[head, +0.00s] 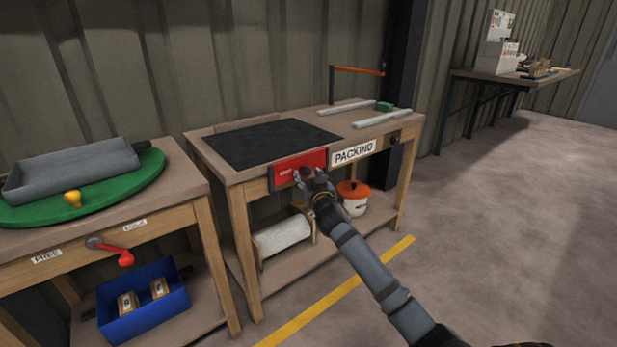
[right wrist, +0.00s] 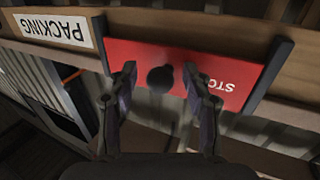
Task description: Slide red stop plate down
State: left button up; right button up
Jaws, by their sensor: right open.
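The red stop plate (head: 288,167) sits between two dark upright guides at the front edge of the packing table. In the right wrist view the red plate (right wrist: 137,55) shows upside down, with part of the word "STOP" and a dark round knob (right wrist: 160,79) on its face. My right gripper (head: 308,173) is in front of the plate's right part. In the right wrist view its two fingers (right wrist: 160,77) are apart, one on each side of the knob, and I cannot tell whether they touch it. My left gripper is not in view.
The packing table (head: 235,174) has a black mat (head: 270,143) and two grey rails on top. A white roll (head: 283,235) and a white pot with an orange lid (head: 353,197) are on its lower shelf. A second bench with a green turntable (head: 130,188) stands left.

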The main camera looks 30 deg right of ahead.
jog(key=shift+s, duration=0.1)
jog(key=v, duration=1.2)
